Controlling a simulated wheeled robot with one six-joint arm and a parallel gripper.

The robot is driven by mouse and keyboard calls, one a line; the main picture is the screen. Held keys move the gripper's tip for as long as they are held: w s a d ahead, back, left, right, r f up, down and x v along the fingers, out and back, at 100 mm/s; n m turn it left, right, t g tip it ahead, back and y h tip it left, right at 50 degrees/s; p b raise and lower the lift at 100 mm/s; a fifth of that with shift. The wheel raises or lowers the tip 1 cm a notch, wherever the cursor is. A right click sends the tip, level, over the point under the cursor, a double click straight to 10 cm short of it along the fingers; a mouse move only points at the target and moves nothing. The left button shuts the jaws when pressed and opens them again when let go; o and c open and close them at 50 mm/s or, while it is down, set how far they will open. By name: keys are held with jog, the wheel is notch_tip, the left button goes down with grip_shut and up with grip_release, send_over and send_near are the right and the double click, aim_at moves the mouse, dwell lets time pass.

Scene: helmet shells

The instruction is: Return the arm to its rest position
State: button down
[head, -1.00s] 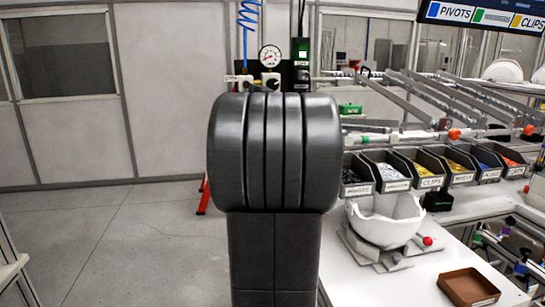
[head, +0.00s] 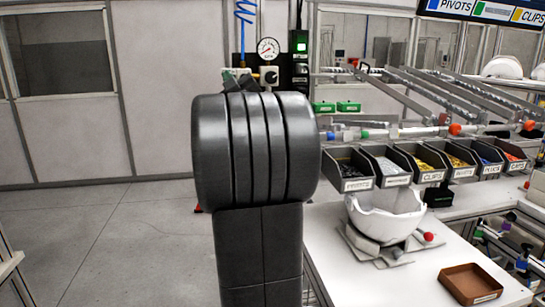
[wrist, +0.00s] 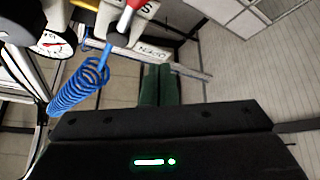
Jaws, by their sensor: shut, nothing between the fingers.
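My arm's dark grey links fill the middle of the head view and stand upright in front of the bench's left end.
A white helmet shell (head: 385,222) sits in a fixture on the white bench (head: 345,277), right of my arm. A brown tray (head: 470,284) lies at the front. Several parts bins (head: 430,177) line the back. Open floor (head: 110,240) lies left of my arm.

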jog(key=m+h+p, duration=0.1)
jog(key=m, duration=0.1)
jog(key=a+m+t+h+p, duration=0.1)
jog(key=m+h, duration=0.1)
jog(key=m, duration=0.1)
jog(key=w+m+t+h+p, duration=0.1)
jog(key=m, duration=0.2)
jog(key=shift+a+r, duration=0.3)
jog(key=shift+s+m+t+h+p, duration=0.1)
jog(key=shift+m+t+h+p, duration=0.2)
jog(key=shift+m+h+p, duration=0.15)
jog(key=shift+f+n+y+b, duration=0.25)
jog(key=shift+f+n+b, duration=0.1)
jog(key=shift+b, duration=0.2)
